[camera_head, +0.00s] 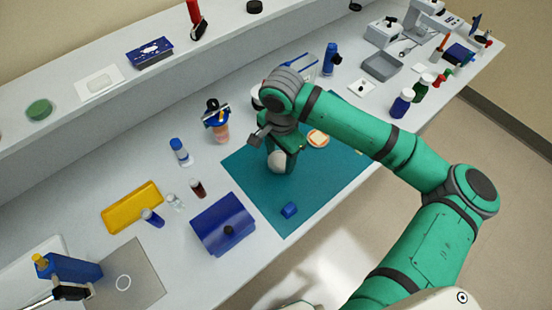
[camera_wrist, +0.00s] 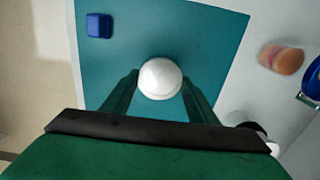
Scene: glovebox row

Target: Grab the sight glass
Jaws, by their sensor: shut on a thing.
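A white, round, smooth-topped piece, which I take to be the sight glass (camera_wrist: 160,79), is between the two green fingers of my gripper (camera_wrist: 159,84) in the wrist view. My gripper is shut on it, one finger on each side. In the head view my gripper (camera_head: 284,157) is over the teal mat (camera_head: 253,165), and the pale lower part of the sight glass (camera_head: 277,161) shows beside the green fingers. The rest of it is hidden by the gripper. I cannot tell whether it still touches the mat.
A blue box (camera_head: 223,224) stands left of the mat. The mat between gripper and blue block is clear.

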